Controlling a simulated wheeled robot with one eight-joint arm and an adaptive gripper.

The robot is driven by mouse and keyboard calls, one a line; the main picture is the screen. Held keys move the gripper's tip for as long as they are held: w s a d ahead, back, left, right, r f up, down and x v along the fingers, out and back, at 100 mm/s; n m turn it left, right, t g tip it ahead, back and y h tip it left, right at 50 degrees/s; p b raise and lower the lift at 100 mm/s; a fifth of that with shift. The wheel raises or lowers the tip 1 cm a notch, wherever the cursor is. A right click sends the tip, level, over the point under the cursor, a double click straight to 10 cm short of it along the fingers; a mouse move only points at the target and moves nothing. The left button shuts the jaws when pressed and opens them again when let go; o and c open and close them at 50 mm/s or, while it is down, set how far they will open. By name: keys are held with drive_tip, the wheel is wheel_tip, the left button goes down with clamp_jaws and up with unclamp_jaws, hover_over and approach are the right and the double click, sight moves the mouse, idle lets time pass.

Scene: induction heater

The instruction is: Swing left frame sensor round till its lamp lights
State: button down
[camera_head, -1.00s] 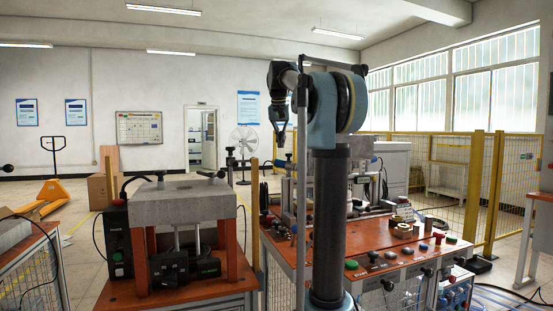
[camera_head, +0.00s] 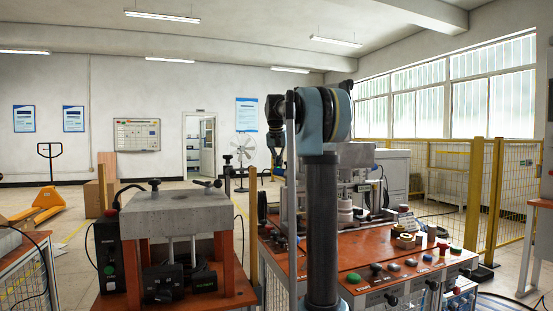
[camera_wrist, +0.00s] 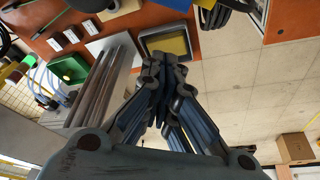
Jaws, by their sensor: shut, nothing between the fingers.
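My gripper (camera_wrist: 165,78) is shut and empty in the wrist view, pointing down past the bench edge. In the head view my gripper (camera_head: 275,165) is small and partly hidden, left of the heater's frame. The induction heater (camera_head: 352,180) stands on an orange-topped bench (camera_head: 325,255), partly hidden behind my arm. I cannot make out the left frame sensor or its lamp in either view. A yellow-faced square part (camera_wrist: 168,43) in a dark frame lies just beyond the fingertips in the wrist view. Metal bars (camera_wrist: 105,80) stand left of the fingers.
A second bench on the left bears a grey block (camera_head: 175,205) on orange legs. Buttons and knobs (camera_head: 375,269) line the heater bench's front. A green box (camera_wrist: 68,69) and pale hoses lie left in the wrist view. Open floor (camera_wrist: 240,90) shows on the right.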

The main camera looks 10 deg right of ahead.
drive_tip(key=shift+s+a+r, duration=0.1)
drive_tip(key=shift+s+a, duration=0.15)
drive_tip(key=shift+s, duration=0.4)
drive_tip(key=shift+s+a+r, duration=0.1)
drive_tip(key=shift+s+a, duration=0.1)
drive_tip(key=shift+s, duration=0.4)
drive_tip(key=shift+s+a+r, duration=0.1)
drive_tip(key=shift+s+a, duration=0.15)
drive_tip(key=shift+s, duration=0.4)
drive_tip(key=shift+s, duration=0.1)
drive_tip(key=shift+s+a, duration=0.25)
drive_tip(key=shift+s, duration=0.15)
drive_tip(key=shift+r, duration=0.1)
